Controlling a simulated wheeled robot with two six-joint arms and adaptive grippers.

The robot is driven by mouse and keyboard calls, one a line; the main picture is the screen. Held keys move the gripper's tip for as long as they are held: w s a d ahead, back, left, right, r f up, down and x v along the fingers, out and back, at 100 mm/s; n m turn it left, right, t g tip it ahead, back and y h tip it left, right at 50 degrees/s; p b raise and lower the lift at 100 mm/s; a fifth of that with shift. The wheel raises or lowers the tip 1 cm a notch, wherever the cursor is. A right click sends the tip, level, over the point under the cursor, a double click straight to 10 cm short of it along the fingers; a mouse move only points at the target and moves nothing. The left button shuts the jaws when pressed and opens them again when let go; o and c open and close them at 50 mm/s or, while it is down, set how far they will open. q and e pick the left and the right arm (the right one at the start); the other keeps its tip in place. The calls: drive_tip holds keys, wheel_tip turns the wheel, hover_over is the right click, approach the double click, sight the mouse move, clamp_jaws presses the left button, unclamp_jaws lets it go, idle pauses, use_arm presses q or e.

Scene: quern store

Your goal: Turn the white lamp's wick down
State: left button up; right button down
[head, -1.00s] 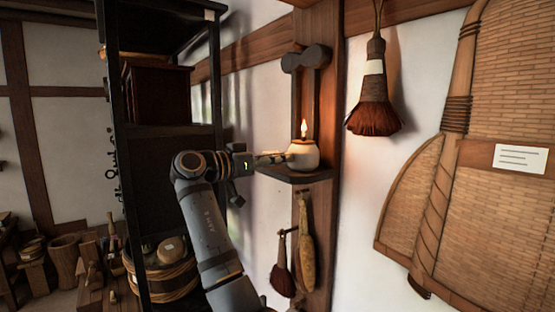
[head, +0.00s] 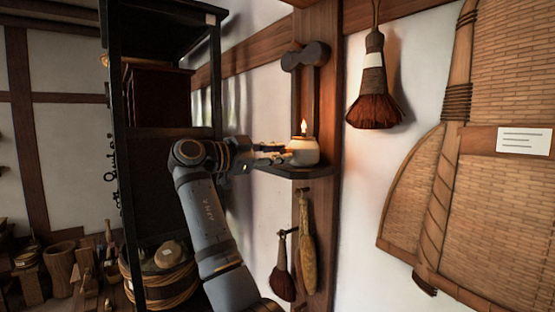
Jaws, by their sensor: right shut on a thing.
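The white lamp (head: 304,152) is a small rounded pot with a small lit flame (head: 304,127) at its top. It stands upright on a small dark shelf (head: 297,172) fixed to the wooden post. My right gripper (head: 284,154) reaches in from the left, level with the lamp's body. Its fingers are shut at the lamp's left side, where the wick knob is hidden between the fingertips. My left gripper is not in view.
A tall black shelf unit (head: 116,100) stands close left of my arm. A brush (head: 374,85) and a large woven basket (head: 500,85) hang to the right of the post (head: 328,100). A small brush (head: 282,272) and a long yellowish thing (head: 308,250) hang below the lamp shelf.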

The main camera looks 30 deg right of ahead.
drive_tip(key=m+b, duration=0.2)
drive_tip(key=m, duration=1)
drive_tip(key=shift+t, duration=0.3)
drive_tip(key=shift+m, duration=0.3)
drive_tip(key=c, duration=1.1)
unclamp_jaws()
